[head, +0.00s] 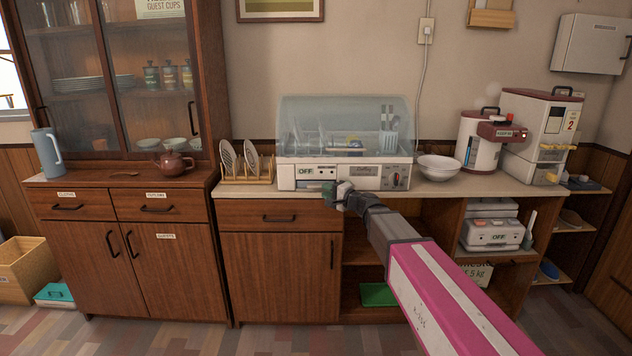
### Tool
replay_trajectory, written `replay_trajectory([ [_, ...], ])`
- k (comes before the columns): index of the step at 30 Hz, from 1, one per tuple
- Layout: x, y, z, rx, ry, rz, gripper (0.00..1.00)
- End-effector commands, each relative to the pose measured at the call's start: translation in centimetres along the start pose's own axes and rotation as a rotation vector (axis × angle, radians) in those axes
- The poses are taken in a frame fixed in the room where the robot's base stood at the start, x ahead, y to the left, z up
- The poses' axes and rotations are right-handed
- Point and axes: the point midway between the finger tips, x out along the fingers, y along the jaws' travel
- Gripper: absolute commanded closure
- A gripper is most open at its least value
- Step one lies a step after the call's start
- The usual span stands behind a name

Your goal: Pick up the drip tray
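The dish dryer (297,173) stands on the counter, with its clear domed lid down over a rack of dishes. My gripper (338,193) is at the lower front of the dryer, left of its centre, near the counter's front edge. A pale bluish strip (312,186) shows low on the dryer front beside my gripper; it may be the drip tray, but I cannot tell for sure. My gripper hides part of this area. The fingers are too small to show whether they are open or touching anything.
A rice dispenser (537,125) is farther right. A green tray (378,295) lies on the low shelf. The counter front is narrow.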

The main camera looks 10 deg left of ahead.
Motion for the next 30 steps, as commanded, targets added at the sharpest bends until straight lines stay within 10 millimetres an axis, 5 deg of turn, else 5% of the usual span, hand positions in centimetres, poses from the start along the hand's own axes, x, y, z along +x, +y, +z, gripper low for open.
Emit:
replay_trajectory([
  [10, 4.5, 0.0, 0.1, 0.000, -0.001, 0.000, 0.74],
  [18, 4.9, 0.0, 0.2, 0.000, 0.001, 0.000, 0.74],
  [19, 4.9, 0.0, 0.2, 0.000, 0.001, 0.000, 0.78],
  [21, 4.9, 0.0, 0.2, 0.000, 0.000, 0.000, 1.00],
  [30, 4.8, 0.0, 0.2, -0.001, 0.000, 0.000, 1.00],
])
